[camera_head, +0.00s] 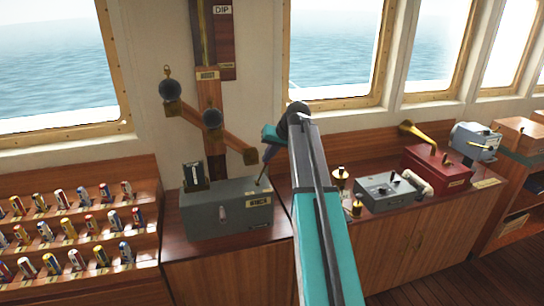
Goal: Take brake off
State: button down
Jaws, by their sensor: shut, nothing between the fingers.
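A grey box with a "WINCH" label (227,222) stands on the wooden counter left of my arm. A small pale handle (222,214) sits on its front face. A thin lever (261,180) rises at the box's right end, and its upper part meets the dark shape of my gripper (267,160). My gripper is shut and points down beside this lever. I cannot tell whether it touches the lever. No brake label is legible.
A wooden rack of several small coloured cylinders (74,228) is at the left. A wooden post with a slanted bar (232,140) stands behind the box. Right of my arm are brass fittings (340,178), a grey device (388,192) and a red box (437,170).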

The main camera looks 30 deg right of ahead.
jog(key=a+b+v, duration=0.1)
jog(key=v, duration=1)
jog(key=shift+w+a+r+b, duration=0.2)
jog(key=shift+a+r+b, duration=0.2)
jog(key=shift+a+r, duration=0.35)
jog(key=shift+f, duration=0.15)
